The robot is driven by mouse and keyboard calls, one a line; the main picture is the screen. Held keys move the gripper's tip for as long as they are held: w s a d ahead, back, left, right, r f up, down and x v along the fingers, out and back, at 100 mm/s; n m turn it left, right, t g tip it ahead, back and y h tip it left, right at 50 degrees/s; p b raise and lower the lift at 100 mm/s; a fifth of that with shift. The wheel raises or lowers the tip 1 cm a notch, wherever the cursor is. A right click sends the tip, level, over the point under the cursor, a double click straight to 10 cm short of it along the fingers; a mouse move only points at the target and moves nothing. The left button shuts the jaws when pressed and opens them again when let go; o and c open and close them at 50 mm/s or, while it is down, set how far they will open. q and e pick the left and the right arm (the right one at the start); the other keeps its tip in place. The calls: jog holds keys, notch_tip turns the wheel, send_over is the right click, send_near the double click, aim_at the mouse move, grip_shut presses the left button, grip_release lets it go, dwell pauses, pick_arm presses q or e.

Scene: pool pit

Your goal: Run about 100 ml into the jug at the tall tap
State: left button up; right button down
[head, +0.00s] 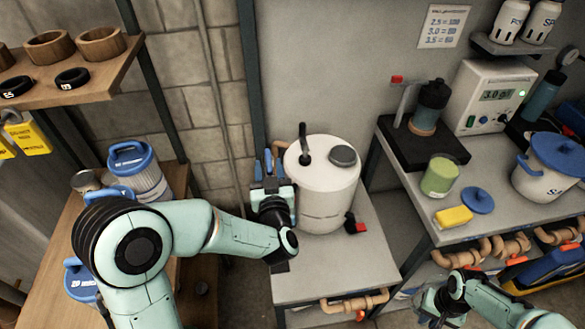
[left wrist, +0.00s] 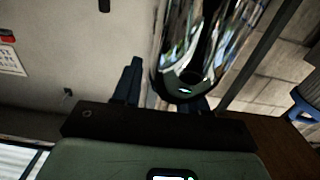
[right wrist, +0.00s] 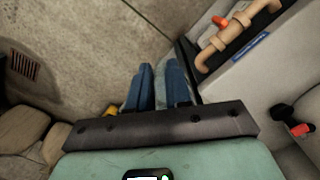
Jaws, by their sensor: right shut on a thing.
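My left gripper (head: 268,168) is at the left side of a white tank (head: 325,205), its blue fingers pointing up. In the left wrist view its fingers (left wrist: 165,92) stand apart, with a shiny metal rounded body (left wrist: 188,70) close by; I cannot tell if they touch. The tank has a black spout (head: 303,145) on top and a black tap with a red handle (head: 352,223) low on its right side. My right gripper (head: 432,308) is low at the bottom right, its fingers close together (right wrist: 158,85). I cannot pick out the jug for certain.
The right bench (head: 405,165) carries a green cup (head: 440,176), a yellow sponge (head: 454,216), a blue-lidded pot (head: 548,182) and a meter (head: 490,95). Copper pipes (head: 355,302) run below. Blue-lidded containers (head: 140,170) stand on the left table under a wooden shelf (head: 90,75).

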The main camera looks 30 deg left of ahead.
aim_at(423, 326)
pick_arm(q)
jog(key=shift+d, duration=0.1)
jog(key=b+v, duration=0.1)
jog(key=v, duration=0.6)
jog(key=shift+s+d, duration=0.1)
pick_arm(e)
jog(key=shift+s+f, duration=0.15)
jog(key=shift+f, duration=0.65)
pick_arm(q)
jog(key=shift+b+v, duration=2.3)
jog(key=shift+b, duration=0.25)
pick_arm(e)
jog(key=shift+s+f, duration=0.2)
jog(key=shift+f, duration=1.1)
jog(key=shift+s+f, duration=0.2)
jog(key=shift+f, duration=1.05)
